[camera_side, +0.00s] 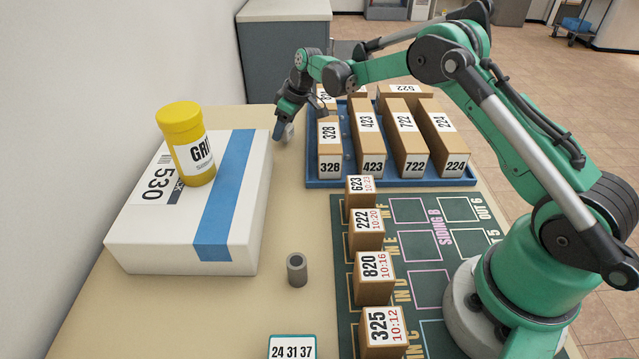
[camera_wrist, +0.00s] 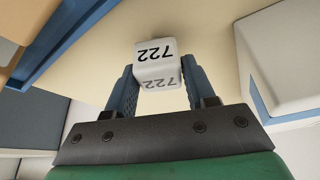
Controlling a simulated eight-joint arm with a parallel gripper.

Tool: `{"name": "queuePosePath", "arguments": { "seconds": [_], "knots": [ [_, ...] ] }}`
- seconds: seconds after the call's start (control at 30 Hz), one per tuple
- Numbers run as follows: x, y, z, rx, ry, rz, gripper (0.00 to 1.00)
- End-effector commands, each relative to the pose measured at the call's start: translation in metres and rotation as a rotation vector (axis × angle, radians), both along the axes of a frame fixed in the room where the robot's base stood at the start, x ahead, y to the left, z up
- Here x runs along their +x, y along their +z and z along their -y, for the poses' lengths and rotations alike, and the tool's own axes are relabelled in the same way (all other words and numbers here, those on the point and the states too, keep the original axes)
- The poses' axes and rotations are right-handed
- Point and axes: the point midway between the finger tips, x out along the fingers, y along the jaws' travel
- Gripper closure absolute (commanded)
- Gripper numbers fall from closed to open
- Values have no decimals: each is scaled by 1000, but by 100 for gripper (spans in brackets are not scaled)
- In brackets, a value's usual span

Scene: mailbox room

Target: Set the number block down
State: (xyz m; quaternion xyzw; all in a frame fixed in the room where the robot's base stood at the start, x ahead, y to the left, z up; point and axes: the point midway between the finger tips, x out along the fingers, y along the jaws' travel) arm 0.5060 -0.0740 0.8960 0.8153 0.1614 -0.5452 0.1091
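The number block (camera_wrist: 157,52) is a small white cube marked 722 in black. It sits between the two blue fingertips of my gripper (camera_wrist: 158,82), which look closed on its sides. In the side view my gripper (camera_side: 284,126) points down over the beige table, between the white box and the blue tray. There the block (camera_side: 290,131) shows only as a small pale patch, partly hidden by a finger. I cannot tell whether its underside touches the table.
A white box (camera_side: 130,235) with a yellow jar (camera_side: 187,150) stands left. A blue tray (camera_side: 400,183) of numbered cartons lies right. A grey cylinder (camera_side: 297,269), a number card (camera_side: 291,347) and a green mat (camera_side: 410,265) with numbered blocks are nearer. Table between box and mat is mostly clear.

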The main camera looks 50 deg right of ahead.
Motion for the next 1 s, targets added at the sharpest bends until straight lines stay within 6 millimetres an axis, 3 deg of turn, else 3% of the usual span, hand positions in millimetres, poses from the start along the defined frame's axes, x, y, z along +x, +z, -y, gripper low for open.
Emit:
{"name": "queuePosePath", "arguments": {
  "seconds": [0.03, 0.07, 0.47, 0.67, 1.0],
  "knots": [
    [0, 0, 0, 0, 0, 0, 34],
    [0, 0, 0, 0, 0, 0, 25],
    [-1, 6, 0, 0, 0, 0, 25],
    [-11, 33, 5, 0, -1, 0, 25],
    [-36, 96, 15, 0, 0, -1, 25]
  ]
}}
